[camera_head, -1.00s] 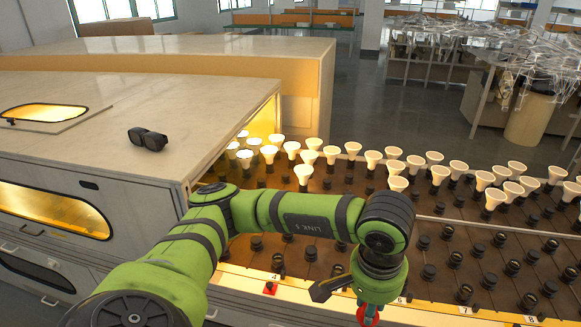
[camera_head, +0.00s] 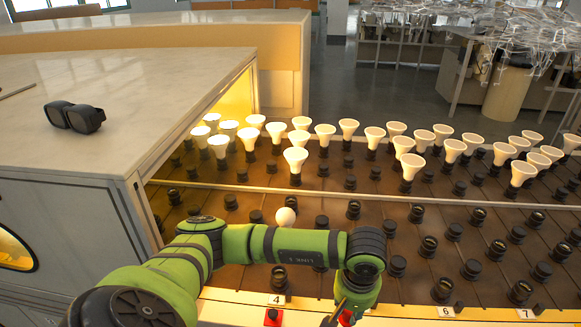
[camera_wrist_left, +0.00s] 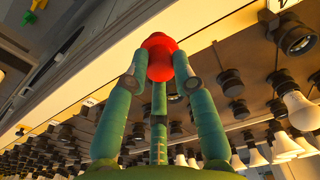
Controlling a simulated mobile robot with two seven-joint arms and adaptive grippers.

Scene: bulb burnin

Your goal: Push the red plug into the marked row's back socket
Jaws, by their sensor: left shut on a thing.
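My left gripper (camera_wrist_left: 160,82) is shut on the red plug (camera_wrist_left: 158,57), which sits between its grey fingertips in the left wrist view. In the head view the gripper is low at the bottom edge, partly cut off, and only a bit of the red plug (camera_head: 347,318) shows beside it. The plug is over the front rail (camera_head: 400,308), right of label 4 (camera_head: 277,300). A red square fixture with a dark knob (camera_head: 272,317) sits below that label. Dark round sockets (camera_head: 279,279) run back in rows. My forearm hides part of them. My right gripper is not in view.
Lit white bulbs (camera_head: 295,158) stand in the sockets behind a thin rail (camera_head: 330,194). A single white bulb (camera_head: 286,217) stands just behind my arm. A wooden cabinet (camera_head: 85,150) with dark goggles (camera_head: 75,116) on top borders the left.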

